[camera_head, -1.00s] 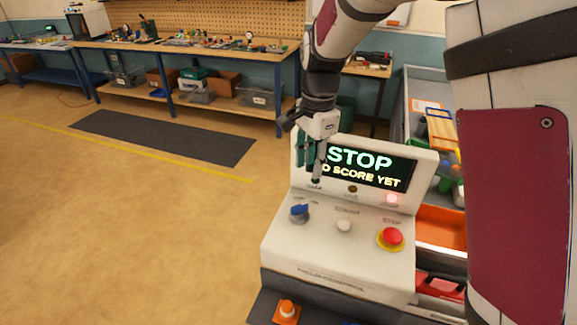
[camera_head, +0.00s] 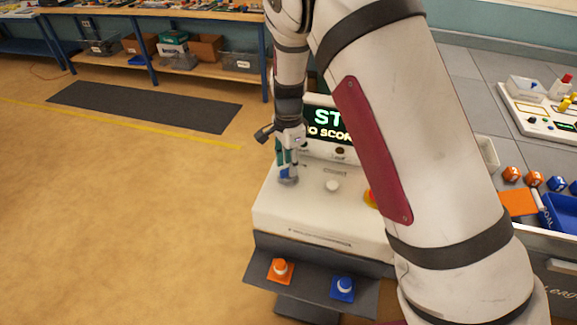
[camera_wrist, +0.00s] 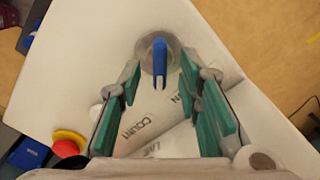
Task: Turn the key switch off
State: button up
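The key switch is a blue key (camera_wrist: 160,62) on a round grey base (camera_wrist: 147,58) on the white console (camera_wrist: 75,80). In the wrist view the key lies between my fingertips, with a visible gap on each side. Its long shape runs up and down in that view. My gripper (camera_head: 288,163) has teal fingers and is open, directly over the switch at the console's left in the head view. There the fingers partly hide the blue key (camera_head: 286,174). Whether the fingertips touch the base I cannot tell.
A white button (camera_head: 332,186) and a red stop button on a yellow ring (camera_wrist: 68,142) sit beside the switch. The console's lit display (camera_head: 322,122) is partly hidden by my arm.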

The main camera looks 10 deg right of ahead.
jog(key=shift+f, duration=0.9)
grip_shut()
